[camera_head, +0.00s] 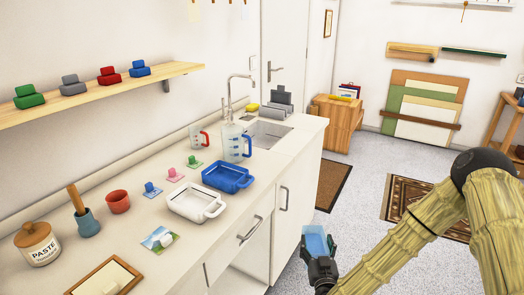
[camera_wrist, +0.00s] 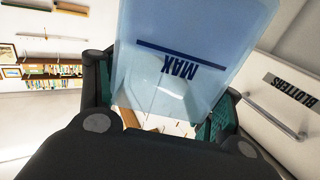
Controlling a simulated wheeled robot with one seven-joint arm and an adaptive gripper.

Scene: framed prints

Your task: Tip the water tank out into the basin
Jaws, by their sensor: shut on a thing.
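The water tank (camera_head: 316,242) is a pale blue see-through container. My gripper (camera_head: 322,266) is shut on it and holds it in the air in front of the counter, to the right of the cabinet fronts. In the wrist view the tank (camera_wrist: 190,45) sits between my two fingers (camera_wrist: 160,100), with a dark line and the word MAX upside down on its side. The water level in it cannot be told clearly. The sink basin (camera_head: 268,134) is set in the far end of the counter, with a tall tap beside it. The tank is well apart from it.
The counter (camera_head: 140,215) holds a white tray (camera_head: 196,203), a blue tray (camera_head: 228,177), measuring jugs (camera_head: 236,143), a paste jar (camera_head: 37,243) and small coloured blocks. A grey rack (camera_head: 276,107) stands behind the sink. A wooden cabinet (camera_head: 336,120) stands beyond; the floor right of the counter is open.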

